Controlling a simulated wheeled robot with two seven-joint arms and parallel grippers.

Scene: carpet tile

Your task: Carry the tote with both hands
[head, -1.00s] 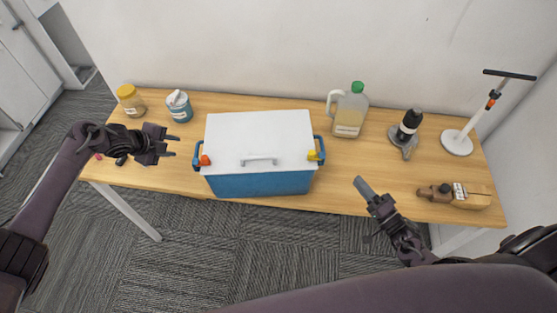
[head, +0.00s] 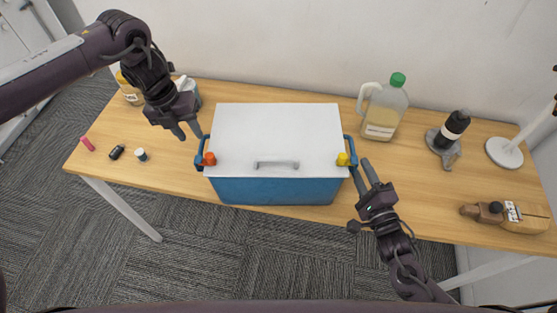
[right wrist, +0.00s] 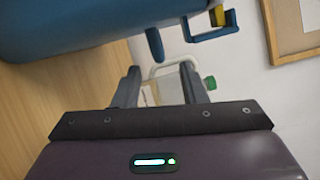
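The tote (head: 270,192) is blue with a white lid (head: 278,130) and stands on the wooden table. Its left side handle (head: 199,153) has an orange piece beside it. Its right side handle (head: 351,151) has a yellow piece and also shows in the right wrist view (right wrist: 222,33). My left gripper (head: 188,134) is open and empty, above and just left of the left handle. My right gripper (head: 364,170) is open and empty, just right of the right handle, pointing toward the back. In the right wrist view its two fingers (right wrist: 160,85) are apart with nothing held between them.
A jug with green cap (head: 383,108) stands behind the right handle. Jars (head: 131,92) stand behind my left arm; small items (head: 117,152) lie at front left.

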